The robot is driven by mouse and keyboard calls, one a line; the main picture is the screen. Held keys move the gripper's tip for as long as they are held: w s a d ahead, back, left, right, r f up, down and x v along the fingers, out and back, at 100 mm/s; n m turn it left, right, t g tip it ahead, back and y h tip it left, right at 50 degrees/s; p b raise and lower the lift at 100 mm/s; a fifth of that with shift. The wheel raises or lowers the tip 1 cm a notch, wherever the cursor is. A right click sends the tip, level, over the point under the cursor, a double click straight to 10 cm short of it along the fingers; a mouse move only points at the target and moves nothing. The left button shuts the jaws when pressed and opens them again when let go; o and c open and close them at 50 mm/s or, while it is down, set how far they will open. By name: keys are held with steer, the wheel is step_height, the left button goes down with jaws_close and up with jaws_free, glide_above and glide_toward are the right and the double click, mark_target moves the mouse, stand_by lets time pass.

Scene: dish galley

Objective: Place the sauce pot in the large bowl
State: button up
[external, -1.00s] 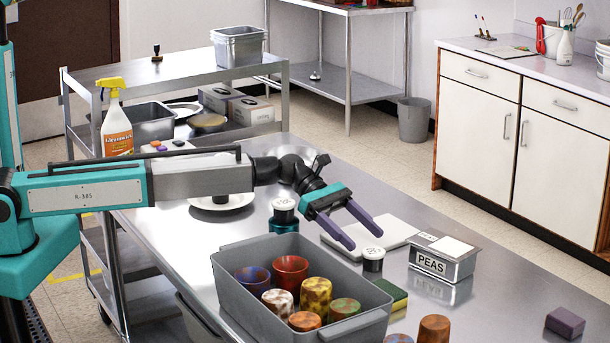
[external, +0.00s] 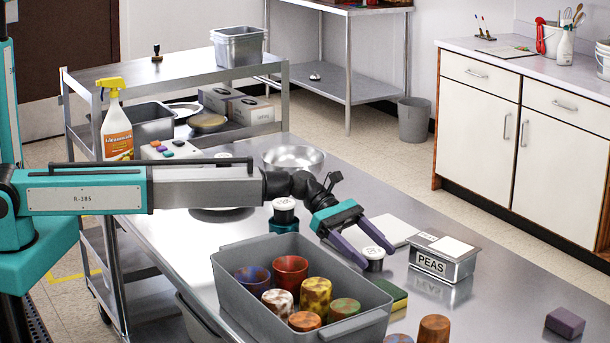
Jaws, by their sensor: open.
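The large bowl (external: 293,158) is a shiny metal bowl on the far part of the steel table, behind my arm. A small dark pot with a white, marked lid (external: 373,265) stands on the table right of the grey bin. My gripper (external: 377,257) is open, pointing down and right, with its purple fingers on either side of this pot in the picture. I cannot tell whether they touch it. A similar teal pot with a white lid (external: 284,219) stands farther left. The lid marks are too small to read, so I cannot tell which is the sauce pot.
The grey bin (external: 230,287) with several coloured cups is just left of the gripper. A green-yellow sponge (external: 393,297), a PEAS container (external: 443,262) and a white board (external: 392,230) are close by. A plate lies beneath my arm. The right table area is mostly clear.

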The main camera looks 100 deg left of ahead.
mark_target(373, 251)
steer(key=shift+w+d+f, duration=0.1)
steer(key=shift+w+d, duration=0.1)
steer(key=shift+w, duration=0.05)
stand_by(0.4)
steer(key=c, duration=1.3)
steer(key=shift+o, duration=0.2)
steer(key=shift+r+b, duration=0.75)
steer(key=shift+r, duration=4.25)
